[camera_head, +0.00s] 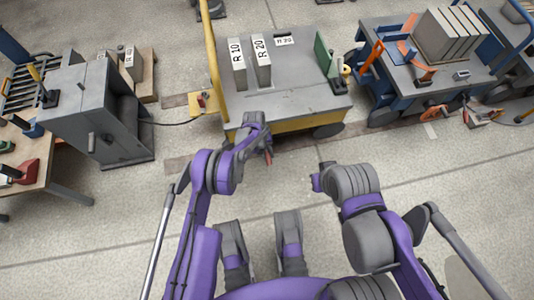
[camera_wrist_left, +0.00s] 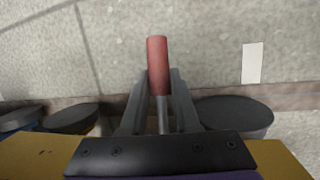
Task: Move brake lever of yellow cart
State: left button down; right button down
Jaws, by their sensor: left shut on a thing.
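The yellow cart (camera_head: 282,107) has a grey top and a yellow side, and stands in the upper middle of the head view. Its brake lever (camera_wrist_left: 157,65) has a red grip on a thin metal rod in the wrist view. The red tip (camera_head: 269,159) also shows below the cart's near edge in the head view. My left gripper (camera_wrist_left: 157,95) is shut on the lever, with one finger on each side of the rod and the red grip sticking out beyond the fingertips.
Plates marked R 10 (camera_head: 237,63) and R 20 (camera_head: 261,62) stand on the yellow cart. A grey cabinet (camera_head: 90,105) stands to the left and a blue cart (camera_head: 425,80) to the right. The floor in front of the yellow cart is clear.

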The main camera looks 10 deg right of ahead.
aim_at(267, 154)
pick_arm(q)
jog(key=shift+s+r+g, duration=0.2)
jog(key=shift+r+g, duration=0.9)
jog(key=shift+g, duration=0.4)
jog(key=c, duration=0.7)
grip_release()
jog(key=shift+o, duration=0.2)
jog(key=shift+r, duration=0.1)
notch_tip(267, 154, up, 10)
jog(key=p, duration=0.2)
jog(key=shift+p, duration=0.35)
